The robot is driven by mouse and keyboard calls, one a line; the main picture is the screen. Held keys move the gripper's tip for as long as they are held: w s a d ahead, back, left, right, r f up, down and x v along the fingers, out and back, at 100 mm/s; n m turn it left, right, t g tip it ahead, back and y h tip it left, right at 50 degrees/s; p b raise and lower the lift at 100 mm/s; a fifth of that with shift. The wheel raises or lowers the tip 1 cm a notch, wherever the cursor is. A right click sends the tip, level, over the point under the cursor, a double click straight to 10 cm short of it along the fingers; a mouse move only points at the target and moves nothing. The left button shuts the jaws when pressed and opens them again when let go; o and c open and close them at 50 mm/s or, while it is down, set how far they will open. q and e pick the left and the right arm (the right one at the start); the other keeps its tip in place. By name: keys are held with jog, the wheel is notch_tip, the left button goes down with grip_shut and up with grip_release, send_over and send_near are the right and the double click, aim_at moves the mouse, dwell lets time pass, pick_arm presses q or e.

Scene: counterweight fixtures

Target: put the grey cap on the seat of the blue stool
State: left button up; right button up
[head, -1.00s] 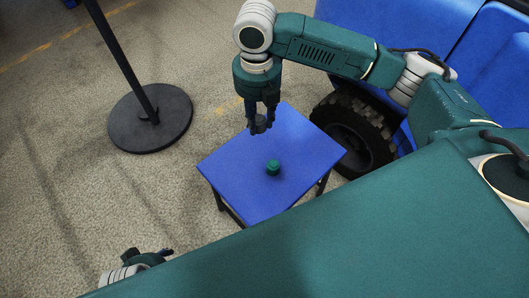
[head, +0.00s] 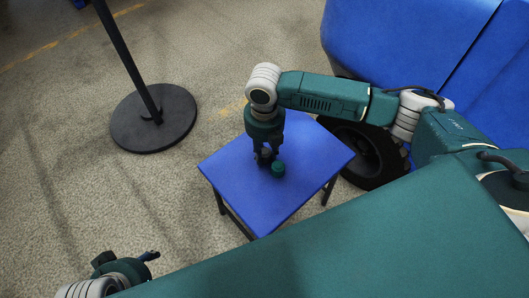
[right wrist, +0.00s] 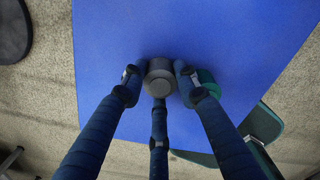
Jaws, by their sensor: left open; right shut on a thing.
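The grey cap (right wrist: 158,77) is between the fingers of my right gripper (head: 266,160), which is shut on it. In the head view the cap (head: 265,153) is small and partly hidden by the fingers. It is low over the blue stool's seat (head: 250,203); I cannot tell whether it touches. The seat (right wrist: 225,35) also fills the upper middle of the right wrist view. My left gripper (head: 128,260) is open and empty at the lower left, away from the stool.
A green cap (head: 278,169) stands on the seat close beside my right gripper's fingers; it also shows in the right wrist view (right wrist: 207,82). A black post with a round base (head: 155,120) stands left of the stool. A blue vehicle with a dark wheel (head: 362,150) is behind right.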

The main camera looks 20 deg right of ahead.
aim_at(264, 150)
jog(key=shift+f, duration=0.1)
jog(key=o, duration=0.8)
jog(key=shift+c, duration=0.2)
pick_arm(q)
jog(key=shift+r, duration=0.1)
pick_arm(e)
jog(key=shift+r, duration=0.45)
notch_tip(264, 150, up, 5)
jog(key=shift+w+p, duration=0.1)
jog(key=shift+p, duration=1)
pick_arm(q)
jog(key=p+x, duration=0.1)
jog(key=x, duration=0.4)
jog(key=shift+d+p, duration=0.15)
jog(key=shift+p, duration=0.15)
pick_arm(e)
notch_tip(264, 150, up, 6)
jog(key=shift+r, duration=0.25)
